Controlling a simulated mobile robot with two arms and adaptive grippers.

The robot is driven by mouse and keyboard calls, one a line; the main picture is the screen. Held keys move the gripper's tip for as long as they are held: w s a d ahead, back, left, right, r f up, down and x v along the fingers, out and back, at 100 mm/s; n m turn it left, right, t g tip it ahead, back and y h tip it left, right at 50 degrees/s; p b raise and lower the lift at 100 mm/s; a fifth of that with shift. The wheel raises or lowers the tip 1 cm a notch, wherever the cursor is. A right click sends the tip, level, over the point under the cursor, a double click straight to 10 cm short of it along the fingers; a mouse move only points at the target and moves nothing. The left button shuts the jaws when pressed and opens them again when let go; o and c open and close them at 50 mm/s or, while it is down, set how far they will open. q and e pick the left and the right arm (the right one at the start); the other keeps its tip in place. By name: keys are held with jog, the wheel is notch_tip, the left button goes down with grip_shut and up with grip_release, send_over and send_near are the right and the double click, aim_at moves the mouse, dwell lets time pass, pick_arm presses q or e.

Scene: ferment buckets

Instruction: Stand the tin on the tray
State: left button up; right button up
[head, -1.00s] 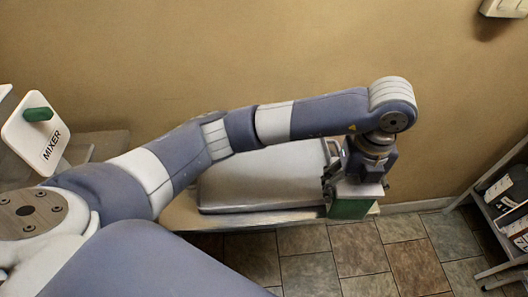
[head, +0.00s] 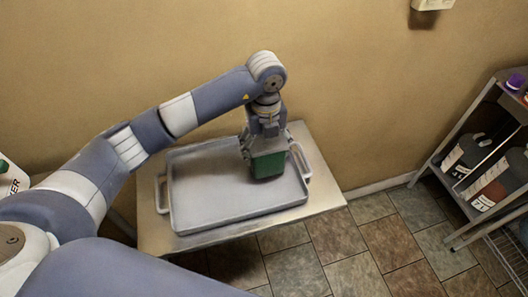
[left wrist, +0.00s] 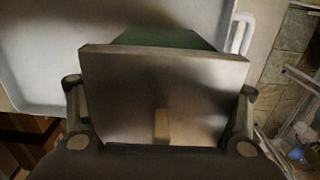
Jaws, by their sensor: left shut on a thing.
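The green tin (head: 269,165) is upright at the right part of the grey tray (head: 200,222). My left gripper (head: 265,146) comes down from above and is shut on the tin. In the left wrist view the tin's flat greyish top (left wrist: 165,90) fills the middle between the two fingers, with a green side (left wrist: 165,38) behind it. I cannot tell whether the tin's base touches the tray. The tray has a raised rim and a handle at each end, and lies on a metal table (head: 320,195). My right gripper is not in view.
A shelf rack (head: 455,190) with dark labelled containers (head: 466,152) stands at the right. The wall is close behind the table. The tray's left and middle parts are bare. Tiled floor (head: 350,245) is open in front.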

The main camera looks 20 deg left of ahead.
pick_arm(q)
jog(key=shift+a, duration=0.2)
notch_tip(320, 180, down, 3)
jog(key=shift+r+p, duration=0.1)
jog(key=shift+p, duration=0.6)
jog(key=shift+w+f, duration=0.1)
jog(key=shift+f, duration=0.25)
jog(key=shift+f, duration=0.1)
jog(key=o, duration=1.5)
jog(key=shift+r, duration=0.35)
notch_tip(320, 180, up, 12)
jog(key=b, duration=0.2)
jog(key=shift+f+b, duration=0.25)
jog(key=shift+b, duration=0.15)
